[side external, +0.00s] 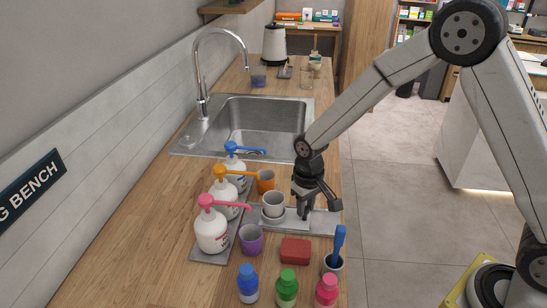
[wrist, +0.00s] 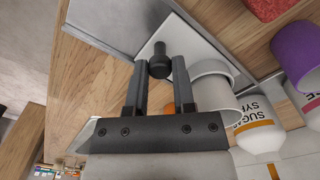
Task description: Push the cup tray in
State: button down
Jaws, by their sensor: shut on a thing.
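The cup tray (wrist: 188,42) is a pale flat slab at the wooden counter's right edge, lying along a grey metal strip (side external: 323,221). A white cup (side external: 273,205) stands upright on the tray's left part; it also shows in the wrist view (wrist: 213,88), close beside my fingers. A dark round knob (wrist: 160,62) sits at the tray in the wrist view. My gripper (wrist: 159,72) points down and is shut on this knob, with a finger on each side. In the side view my gripper (side external: 306,211) is right of the cup and hides the knob.
Pump bottles with pink (side external: 212,230), orange (side external: 223,190) and blue tops stand left of the tray. Orange (side external: 266,181) and purple (side external: 251,240) cups are close by. A red block (side external: 295,250) and several small bottles lie nearer. A sink (side external: 262,120) is behind.

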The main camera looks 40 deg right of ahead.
aim_at(288, 217)
jog(key=shift+w+a, duration=1.5)
jog(key=shift+c, duration=2.2)
grip_release()
jog(key=shift+r, duration=0.1)
notch_tip(288, 217, up, 8)
jog(key=shift+s, duration=0.1)
